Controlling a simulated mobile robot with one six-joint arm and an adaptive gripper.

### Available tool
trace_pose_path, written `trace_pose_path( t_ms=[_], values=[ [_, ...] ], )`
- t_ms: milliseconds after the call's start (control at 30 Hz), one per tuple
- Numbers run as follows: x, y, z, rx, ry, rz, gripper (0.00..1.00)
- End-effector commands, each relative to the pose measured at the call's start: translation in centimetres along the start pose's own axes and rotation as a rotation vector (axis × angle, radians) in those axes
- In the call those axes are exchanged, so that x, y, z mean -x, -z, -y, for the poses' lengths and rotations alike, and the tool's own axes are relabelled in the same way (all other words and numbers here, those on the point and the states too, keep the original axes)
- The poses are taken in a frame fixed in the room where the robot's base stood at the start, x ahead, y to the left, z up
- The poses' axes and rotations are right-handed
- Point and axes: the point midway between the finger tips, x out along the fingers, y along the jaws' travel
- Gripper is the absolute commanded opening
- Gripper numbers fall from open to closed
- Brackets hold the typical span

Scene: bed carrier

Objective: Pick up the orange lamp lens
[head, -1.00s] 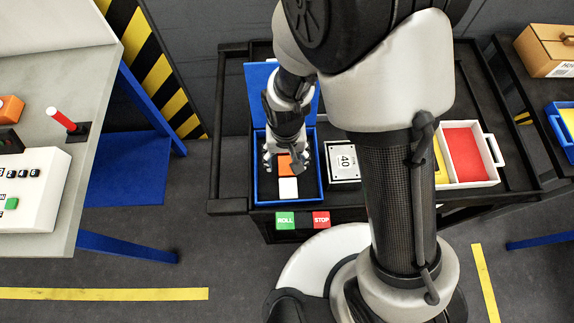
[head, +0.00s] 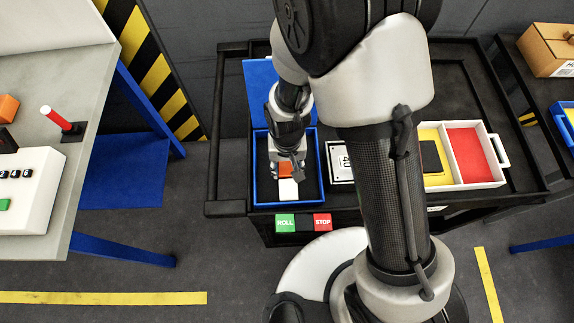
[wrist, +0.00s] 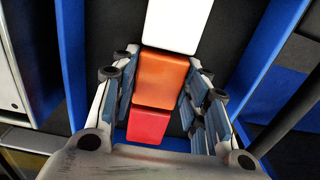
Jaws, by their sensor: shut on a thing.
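The orange lamp lens (wrist: 162,82) is a small orange block in the blue bin (head: 258,190) on the black cart. In the wrist view it lies between a white block (wrist: 176,22) and a red block (wrist: 148,126). My gripper (wrist: 162,88) has its fingers on both sides of the orange lens and is shut on it. In the head view the orange lens (head: 286,171) shows only in part under my gripper (head: 287,166), with the white block (head: 288,190) in front of it. The red block is hidden there.
Right of the bin is a box marked 40 (head: 341,160), partly behind my arm. Farther right is a white tray (head: 500,158) with yellow and red compartments. The bin's blue walls stand close around my gripper. A grey workbench (head: 80,115) is at the left.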

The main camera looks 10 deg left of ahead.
Motion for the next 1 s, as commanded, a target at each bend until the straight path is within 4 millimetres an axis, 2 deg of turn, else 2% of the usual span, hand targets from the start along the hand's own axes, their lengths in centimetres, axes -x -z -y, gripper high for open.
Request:
trace_pose_path(
  t_ms=[300,533,667,867,1000],
  values=[
    [0.0,0.0,0.0,0.0,0.0,0.0,0.17],
    [0.1,0.0,0.0,0.0,0.0,0.0,0.17],
    [0.8,0.1,0.0,0.0,0.001,-0.002,0.17],
    [3.8,0.1,0.0,0.0,0.001,-0.004,0.17],
    [7.4,0.1,0.1,0.0,0.002,-0.006,0.17]
  ],
)
